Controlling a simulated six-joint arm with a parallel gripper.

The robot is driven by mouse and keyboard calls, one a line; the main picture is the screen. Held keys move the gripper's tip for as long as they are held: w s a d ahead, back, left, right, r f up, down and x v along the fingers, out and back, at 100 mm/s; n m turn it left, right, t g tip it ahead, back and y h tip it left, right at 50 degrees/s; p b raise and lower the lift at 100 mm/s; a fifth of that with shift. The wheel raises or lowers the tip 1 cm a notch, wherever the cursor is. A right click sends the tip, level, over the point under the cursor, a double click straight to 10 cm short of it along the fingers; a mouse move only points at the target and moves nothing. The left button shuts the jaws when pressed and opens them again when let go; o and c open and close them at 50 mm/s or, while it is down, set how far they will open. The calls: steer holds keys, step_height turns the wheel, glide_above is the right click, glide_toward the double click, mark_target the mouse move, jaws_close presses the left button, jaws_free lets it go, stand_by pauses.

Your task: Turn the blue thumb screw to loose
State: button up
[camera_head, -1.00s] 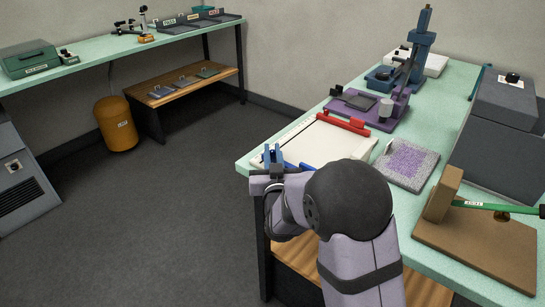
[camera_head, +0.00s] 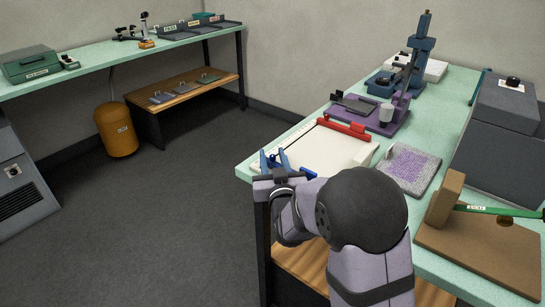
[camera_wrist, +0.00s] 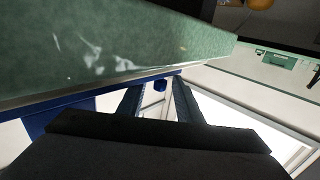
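My gripper (camera_head: 274,158) is at the near left corner of the right bench, by the front end of a white board (camera_head: 325,150) with a red bar (camera_head: 344,129) across its far end. Its two blue fingers are spread apart with nothing between them in contact. In the wrist view the fingers (camera_wrist: 157,88) point forward. A small blue knob (camera_wrist: 160,85), probably the thumb screw, shows between and beyond them, just under a blue bar (camera_wrist: 50,118). In the head view a bit of blue (camera_head: 307,172) shows beside my gripper; the knob cannot be made out there.
A purple-topped pad (camera_head: 408,168) and a brown stand with a green handle (camera_head: 485,245) lie right of the board. A purple fixture (camera_head: 375,112) stands behind it. In the wrist view a green surface (camera_wrist: 110,45) fills the upper left. Open floor lies left of the bench.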

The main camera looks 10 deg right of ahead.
mark_target(271, 157)
steer(key=shift+s+d+b, duration=0.1)
steer(key=shift+s+b, duration=0.4)
steer(key=shift+s, duration=3.1)
steer(key=shift+w+r, duration=0.1)
steer(key=shift+r, duration=0.05)
steer(key=w+r+m+h, duration=0.1)
steer(key=w+m+h+p, duration=0.1)
steer(key=h, duration=0.1)
steer(key=w+r+h+p, duration=0.1)
steer(key=w, duration=0.1)
steer(key=shift+w+r+m+h, duration=0.1)
steer(key=shift+r+m+h, duration=0.2)
steer(key=shift+m, duration=0.1)
steer(key=shift+w+a+m+h+p, duration=0.2)
steer(key=shift+w+m+h+p, duration=0.15)
steer(key=shift+m+h+p, duration=0.2)
steer(key=h, duration=0.1)
steer(key=m, duration=0.1)
steer(key=g+h+p, duration=0.1)
steer(key=shift+w+a+f+m+h, duration=0.15)
steer(key=shift+a+f+m+h, duration=0.1)
steer(key=shift+a+h, duration=0.1)
steer(key=shift+s+a+f+m+g+h+p, duration=0.3)
steer(key=shift+f+m+g+h, duration=0.15)
steer(key=shift+f+g+h, duration=0.1)
steer(key=shift+s+a+f+m+g+h+p, duration=0.15)
steer(key=shift+s+a+f+m+g+h, duration=0.1)
steer(key=shift+f+m+g+h, duration=0.25)
steer(key=shift+w, duration=0.1)
steer(key=shift+d, duration=0.1)
